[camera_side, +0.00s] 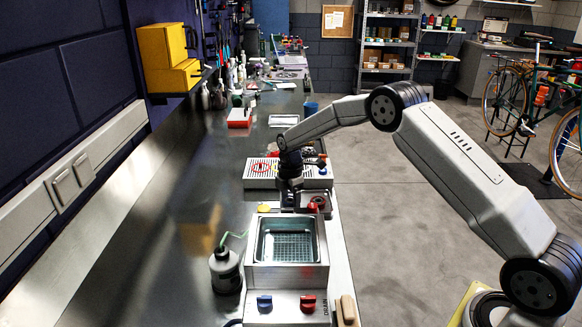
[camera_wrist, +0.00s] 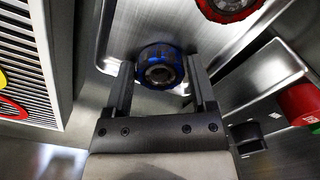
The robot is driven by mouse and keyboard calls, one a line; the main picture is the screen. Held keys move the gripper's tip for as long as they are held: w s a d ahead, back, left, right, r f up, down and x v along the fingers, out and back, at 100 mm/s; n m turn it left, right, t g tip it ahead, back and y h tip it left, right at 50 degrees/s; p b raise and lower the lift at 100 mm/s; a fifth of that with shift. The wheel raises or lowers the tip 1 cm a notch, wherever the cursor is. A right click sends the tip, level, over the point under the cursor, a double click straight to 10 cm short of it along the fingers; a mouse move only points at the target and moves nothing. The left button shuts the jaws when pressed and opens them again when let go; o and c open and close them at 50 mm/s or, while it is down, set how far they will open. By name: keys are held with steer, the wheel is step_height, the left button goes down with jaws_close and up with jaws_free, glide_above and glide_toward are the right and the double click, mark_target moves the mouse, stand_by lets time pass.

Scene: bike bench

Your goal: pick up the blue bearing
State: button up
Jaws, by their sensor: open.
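The blue bearing (camera_wrist: 160,67) is a short ring with a blue outer band and a grey metal centre, lying on a bare metal surface in the wrist view. My gripper (camera_wrist: 161,80) is open, with one dark finger on each side of the bearing near the tips. I cannot tell whether the fingers touch it or how far above the surface they are. In the side view my gripper (camera_side: 291,203) points down just behind the metal basin. The bearing cannot be made out there.
A red ring-shaped part (camera_wrist: 228,5) lies close to the right of the bearing. A slotted white tray (camera_side: 257,182) stands just behind my gripper. A metal basin (camera_side: 258,275) with a mesh floor is in front. A dark bottle (camera_side: 225,271) stands left of the basin.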

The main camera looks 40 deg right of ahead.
steer(key=shift+c, duration=0.2)
steer(key=c, duration=0.9)
steer(key=shift+r, duration=0.7)
steer(key=s+a+r, duration=0.1)
steer(key=s+r, duration=1)
steer(key=s, duration=0.3)
steer(key=shift+a+r, duration=0.3)
steer(key=shift+a, duration=0.05)
